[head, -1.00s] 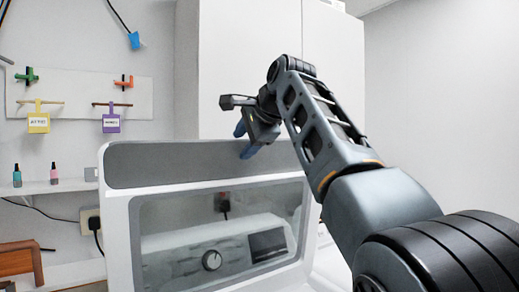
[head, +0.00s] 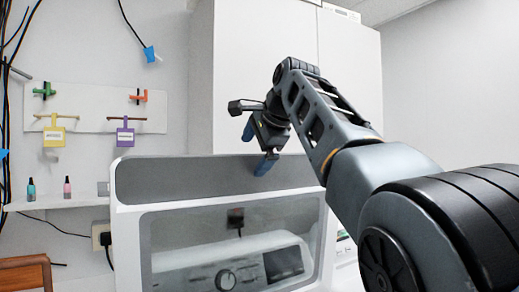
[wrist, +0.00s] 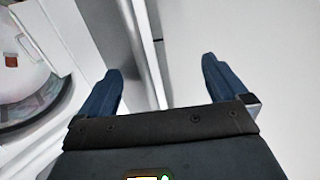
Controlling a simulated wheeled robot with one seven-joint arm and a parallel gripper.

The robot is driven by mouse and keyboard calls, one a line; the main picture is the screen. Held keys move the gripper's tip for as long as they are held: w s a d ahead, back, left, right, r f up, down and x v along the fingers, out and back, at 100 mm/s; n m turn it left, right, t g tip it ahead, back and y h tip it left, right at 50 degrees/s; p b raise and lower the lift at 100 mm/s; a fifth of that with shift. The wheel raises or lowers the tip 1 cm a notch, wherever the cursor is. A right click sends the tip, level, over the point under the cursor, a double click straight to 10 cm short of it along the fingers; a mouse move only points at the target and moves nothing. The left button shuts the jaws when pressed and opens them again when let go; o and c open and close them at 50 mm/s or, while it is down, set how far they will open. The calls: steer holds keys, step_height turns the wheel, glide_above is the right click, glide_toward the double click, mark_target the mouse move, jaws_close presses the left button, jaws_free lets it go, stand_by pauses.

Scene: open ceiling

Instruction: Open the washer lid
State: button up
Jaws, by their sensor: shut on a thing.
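The washer lid (head: 215,178) stands raised in the head view, a white frame with a grey top band and a clear window. The washer's control panel with its dial (head: 226,279) shows through the window. My gripper (head: 257,148) is at the lid's top edge, right of its middle, with one blue finger in front of the grey band. In the wrist view my gripper (wrist: 162,66) has its two fingers on either side of the lid's edge (wrist: 143,45), shut on it. The washer's round opening (wrist: 30,65) shows uncovered at the left there. Exact finger contact is hard to see.
A tall white cabinet (head: 285,75) stands behind the lid. A pegboard (head: 95,108) with tags and a shelf (head: 75,203) with two small bottles are on the left wall. A brown wooden thing (head: 25,272) is at the lower left.

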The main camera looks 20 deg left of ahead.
steer(key=shift+s+a+f, duration=0.2)
steer(key=shift+a+f, duration=0.3)
steer(key=shift+f, duration=0.3)
steer(key=shift+s+d+r+b, duration=0.2)
steer(key=shift+d+r+b, duration=0.2)
steer(key=shift+b, duration=0.4)
steer(key=c, duration=0.3)
steer(key=shift+w+r+b+v, duration=0.15)
steer(key=shift+b+v, duration=0.2)
steer(key=shift+v, duration=1)
steer(key=shift+w+r+b+v, duration=0.1)
steer(key=shift+b+v, duration=0.2)
steer(key=shift+v, duration=1)
steer(key=shift+w+b+v, duration=0.15)
steer(key=shift+b+v, duration=0.2)
steer(key=shift+v, duration=1)
